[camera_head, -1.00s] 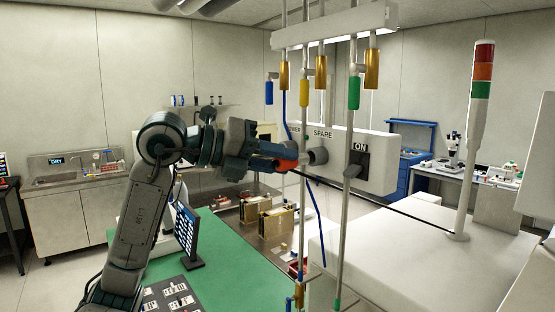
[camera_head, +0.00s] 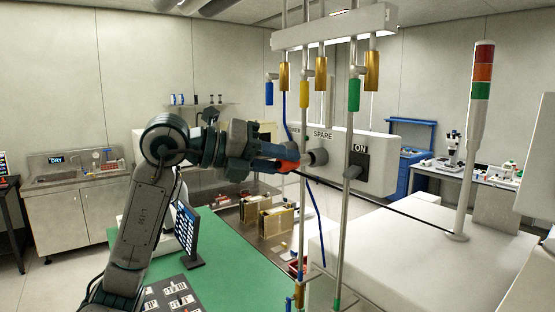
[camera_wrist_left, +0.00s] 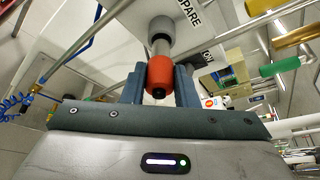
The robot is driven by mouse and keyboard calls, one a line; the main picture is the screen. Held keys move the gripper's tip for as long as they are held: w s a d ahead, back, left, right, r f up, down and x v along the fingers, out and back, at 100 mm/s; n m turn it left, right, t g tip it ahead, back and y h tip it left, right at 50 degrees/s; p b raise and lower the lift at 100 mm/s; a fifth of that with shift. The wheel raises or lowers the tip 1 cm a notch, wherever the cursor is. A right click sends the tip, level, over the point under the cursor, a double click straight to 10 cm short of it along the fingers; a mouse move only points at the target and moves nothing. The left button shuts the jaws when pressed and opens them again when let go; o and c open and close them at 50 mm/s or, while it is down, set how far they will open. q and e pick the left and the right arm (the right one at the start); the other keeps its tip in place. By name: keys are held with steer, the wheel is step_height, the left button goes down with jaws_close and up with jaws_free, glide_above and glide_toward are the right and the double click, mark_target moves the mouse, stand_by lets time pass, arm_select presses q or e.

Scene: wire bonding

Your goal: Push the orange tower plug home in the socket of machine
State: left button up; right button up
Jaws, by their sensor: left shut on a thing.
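My left gripper (camera_head: 286,163) is shut on the orange tower plug (camera_head: 289,165), which it holds level at the grey round socket (camera_head: 317,157) on the white machine box (camera_head: 378,170). In the left wrist view the orange plug (camera_wrist_left: 160,72) sits between the two fingers, its far end meeting the grey socket collar (camera_wrist_left: 160,28). The plug and collar are in line, but how deep the plug sits cannot be told. A black cable (camera_head: 385,206) runs from the plug toward the signal tower (camera_head: 481,95). My right gripper does not show.
Upright poles (camera_head: 345,205) with hanging blue, yellow and green fittings stand close around the socket. An ON switch (camera_head: 358,167) is on the box to the right.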

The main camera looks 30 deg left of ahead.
arm_select(q)
steer(key=shift+w+d+p, duration=0.35)
steer(key=shift+w+p, duration=0.3)
steer(key=shift+w, duration=0.1)
steer(key=shift+w+d+p, duration=0.3)
steer(key=shift+w+p, duration=0.35)
steer(key=shift+w, duration=0.1)
steer(key=o, duration=1.1)
steer(key=shift+s+a+b, duration=0.4)
steer(key=shift+a+b, duration=0.05)
steer(key=shift+b, duration=0.15)
steer(key=b+v, duration=0.5)
steer(key=v, duration=0.4)
steer(key=shift+s+a, duration=0.15)
steer(key=shift+s, duration=0.2)
steer(key=shift+r, duration=0.15)
